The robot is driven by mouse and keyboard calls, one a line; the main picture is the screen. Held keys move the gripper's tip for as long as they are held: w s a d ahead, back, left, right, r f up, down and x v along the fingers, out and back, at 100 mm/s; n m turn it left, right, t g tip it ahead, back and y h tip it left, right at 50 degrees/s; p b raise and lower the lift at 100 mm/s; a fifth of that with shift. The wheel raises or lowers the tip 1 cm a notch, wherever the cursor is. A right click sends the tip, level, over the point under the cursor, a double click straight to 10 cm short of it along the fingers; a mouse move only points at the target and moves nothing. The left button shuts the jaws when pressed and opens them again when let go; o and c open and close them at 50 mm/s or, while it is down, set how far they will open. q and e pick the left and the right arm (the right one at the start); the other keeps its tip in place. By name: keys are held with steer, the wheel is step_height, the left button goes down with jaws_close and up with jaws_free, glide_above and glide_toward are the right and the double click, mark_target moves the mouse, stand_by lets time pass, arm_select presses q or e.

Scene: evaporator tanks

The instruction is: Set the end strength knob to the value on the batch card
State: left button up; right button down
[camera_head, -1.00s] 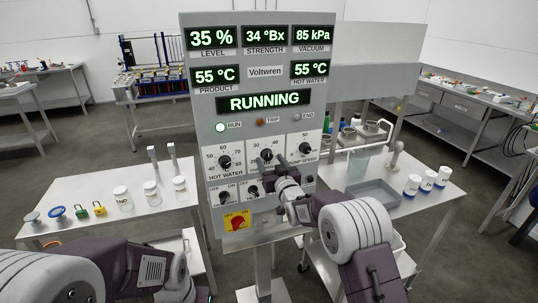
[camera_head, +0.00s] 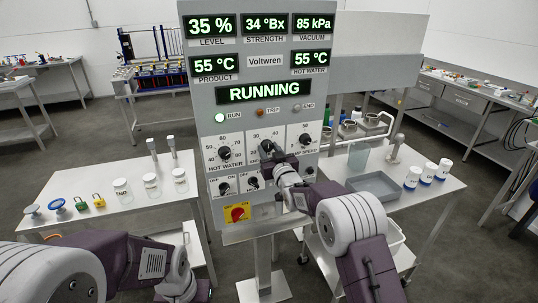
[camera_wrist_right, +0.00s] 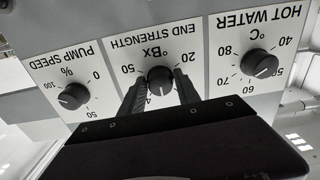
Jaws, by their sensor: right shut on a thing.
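The end strength knob (camera_head: 267,147) is a black dial on the grey control panel, between the hot water and pump speed knobs. In the right wrist view it appears upside down (camera_wrist_right: 160,79), with 20 and 50 legible and other marks partly hidden. My right gripper (camera_head: 271,155) is shut on this knob; its two dark fingers (camera_wrist_right: 161,88) lie along either side of it. I cannot read the pointer surely. The strength display (camera_head: 265,25) reads 34 °Bx. I cannot make out a batch card. My left arm shows at lower left, but its fingertips are out of frame.
The hot water knob (camera_head: 224,153) and pump speed knob (camera_head: 305,139) flank the end strength knob closely. A red stop knob on a yellow plate (camera_head: 238,213) sits below. Jars stand on the left table (camera_head: 100,230); a grey tray (camera_head: 375,186) lies on the right one.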

steer(key=c, duration=0.9)
jaws_free()
steer(key=b+v, duration=0.3)
steer(key=v, duration=0.6)
steer(key=shift+r, duration=0.1)
